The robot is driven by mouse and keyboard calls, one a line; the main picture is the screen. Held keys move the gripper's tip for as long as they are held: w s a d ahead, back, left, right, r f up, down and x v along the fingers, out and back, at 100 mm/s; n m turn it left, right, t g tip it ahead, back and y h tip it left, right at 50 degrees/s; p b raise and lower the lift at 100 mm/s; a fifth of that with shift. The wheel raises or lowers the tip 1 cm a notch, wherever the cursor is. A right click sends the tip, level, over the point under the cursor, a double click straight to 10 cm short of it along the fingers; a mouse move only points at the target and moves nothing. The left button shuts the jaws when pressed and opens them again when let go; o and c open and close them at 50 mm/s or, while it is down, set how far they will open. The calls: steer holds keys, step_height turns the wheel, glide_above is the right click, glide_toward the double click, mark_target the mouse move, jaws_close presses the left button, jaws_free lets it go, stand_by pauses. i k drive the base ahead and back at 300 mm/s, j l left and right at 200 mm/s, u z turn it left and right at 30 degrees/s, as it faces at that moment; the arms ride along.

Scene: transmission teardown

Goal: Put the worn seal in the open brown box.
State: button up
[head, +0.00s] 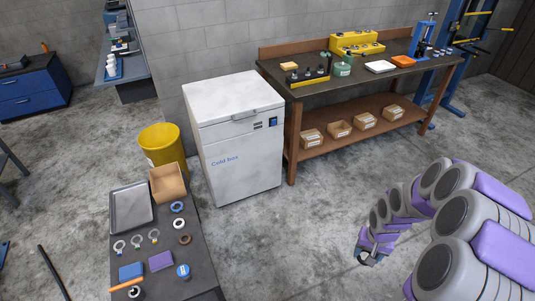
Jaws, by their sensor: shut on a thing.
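The open brown box (168,186) stands on a dark bench (203,262) at the lower left, its flaps up. I cannot tell if one of these is the worn seal. My gripper (369,258) is right of the bench, over the floor and well apart from the box. It is shut on a small dark thing, mostly hidden by the fingers and too small to identify.
Behind are a yellow bin (163,148), a white cold box (238,145) and a workbench (375,80). Open floor separates gripper and bench.

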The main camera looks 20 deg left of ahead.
mark_target(169, 187)
steer(key=i+u, duration=0.25)
steer(key=i, duration=0.2)
steer(key=i+u, duration=0.3)
steer(key=i, duration=0.2)
steer(key=i+l+u, duration=0.1)
steer(key=i+u, duration=0.15)
steer(key=i, duration=0.2)
steer(key=i+l+u, duration=0.3)
steer(key=i, duration=0.15)
steer(key=i+j+u, duration=0.15)
steer(key=i+u, duration=0.55)
steer(key=u, duration=0.15)
steer(key=i+u, duration=0.4)
steer(key=i+l+u, duration=0.25)
steer(key=u, duration=0.15)
